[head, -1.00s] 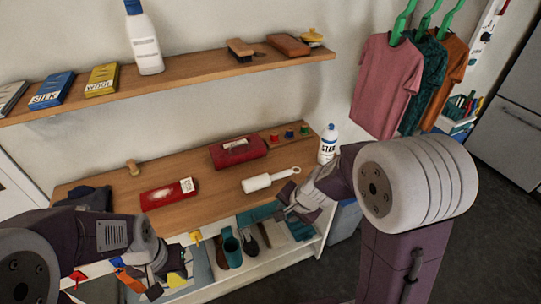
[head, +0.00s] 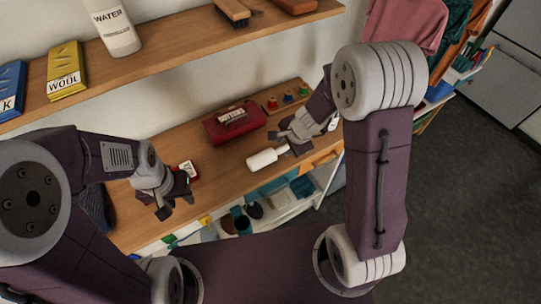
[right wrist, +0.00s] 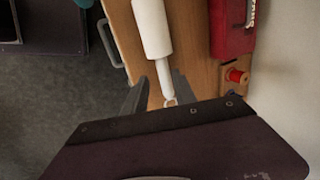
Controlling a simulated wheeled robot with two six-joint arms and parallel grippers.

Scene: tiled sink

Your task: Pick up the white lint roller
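The white lint roller (head: 263,159) lies on the wooden shelf top, its white handle toward my right gripper. It also shows in the right wrist view (right wrist: 152,28), roll at the top and handle (right wrist: 164,80) pointing down. My right gripper (head: 287,143) is open at the handle end; in the right wrist view its two fingers (right wrist: 159,85) stand on either side of the handle, with gaps visible. Whether they are at the handle's height is unclear. My left gripper (head: 176,206) is open and empty in front of the shelf's left part.
A red case (head: 234,124) lies behind the roller, and colored spools (head: 287,97) stand to its right. A red box (head: 187,169) is partly hidden by my left gripper. An upper shelf (head: 185,62) holds a white bottle (head: 112,27) and boxes.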

